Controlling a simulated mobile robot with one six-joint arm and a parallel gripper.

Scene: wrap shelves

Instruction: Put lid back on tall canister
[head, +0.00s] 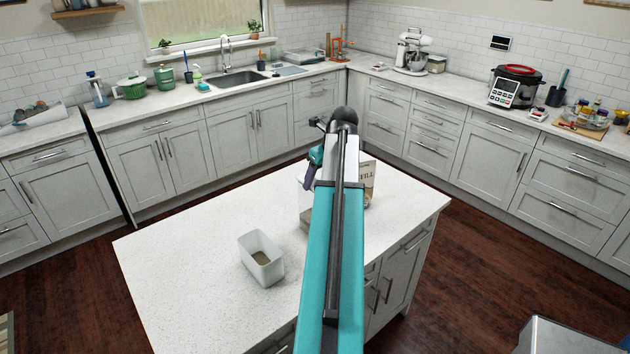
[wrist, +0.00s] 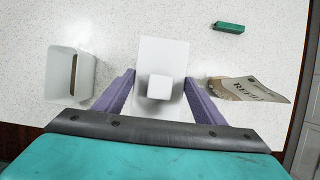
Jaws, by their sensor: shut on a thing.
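My gripper (wrist: 160,78) has its two purple fingers shut on the white lid (wrist: 151,52), at its left and right sides. The lid is a white rectangle with a square knob (wrist: 160,87) facing the wrist camera. The open white canister (wrist: 86,84) stands left of the gripper in the wrist view, apart from the lid. The canister also shows on the island in the head view (head: 249,266), with some brownish contents low inside.
A paper refill bag (wrist: 250,88) is right of the gripper, partly hidden by my arm in the head view (head: 369,178). The white island top (head: 180,265) is clear around the canister.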

